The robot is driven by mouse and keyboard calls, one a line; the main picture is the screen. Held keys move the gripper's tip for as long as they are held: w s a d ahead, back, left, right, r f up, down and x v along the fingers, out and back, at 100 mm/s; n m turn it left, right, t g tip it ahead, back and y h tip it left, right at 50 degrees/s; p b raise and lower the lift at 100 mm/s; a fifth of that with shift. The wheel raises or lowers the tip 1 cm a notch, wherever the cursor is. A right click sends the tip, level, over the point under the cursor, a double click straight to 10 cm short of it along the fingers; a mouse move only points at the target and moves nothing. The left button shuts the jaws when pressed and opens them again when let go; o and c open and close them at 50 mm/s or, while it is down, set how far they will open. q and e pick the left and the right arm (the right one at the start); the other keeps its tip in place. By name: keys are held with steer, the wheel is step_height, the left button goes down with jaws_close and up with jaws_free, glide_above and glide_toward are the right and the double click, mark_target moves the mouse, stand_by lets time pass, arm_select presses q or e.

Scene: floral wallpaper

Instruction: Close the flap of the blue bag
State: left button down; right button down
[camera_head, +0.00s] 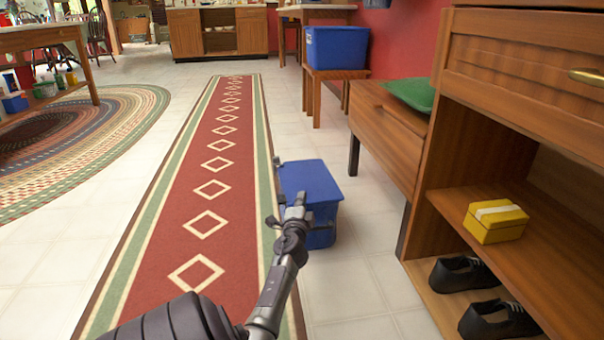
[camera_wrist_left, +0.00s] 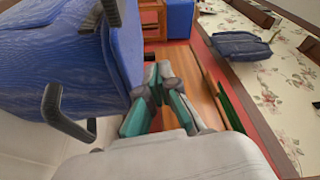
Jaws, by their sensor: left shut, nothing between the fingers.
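The blue bag (camera_head: 312,178) stands on the tiled floor at the right edge of the red runner in the head view. A flat blue panel covers its top; I cannot tell whether the flap is fully down. My left gripper (camera_head: 298,200) is in front of the bag and hides part of it. In the left wrist view the bag (camera_wrist_left: 50,65) fills the left side, with dark loops on it. There the left gripper (camera_wrist_left: 158,78) is shut and empty, just right of the bag. I cannot tell whether they touch. My right gripper is not in view.
A wooden bench (camera_head: 385,135) with a green cushion (camera_head: 410,93) stands right of the bag. A shelf (camera_head: 450,205) holds a yellow box (camera_head: 495,221), with dark shoes (camera_head: 463,274) below. A blue bin (camera_head: 336,47) sits on a stool behind. The runner (camera_head: 200,200) is clear.

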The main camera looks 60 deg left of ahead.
arm_select(q)
step_height(320, 180, up, 9)
stand_by(0.3)
steer(key=shift+d+r, duration=0.1)
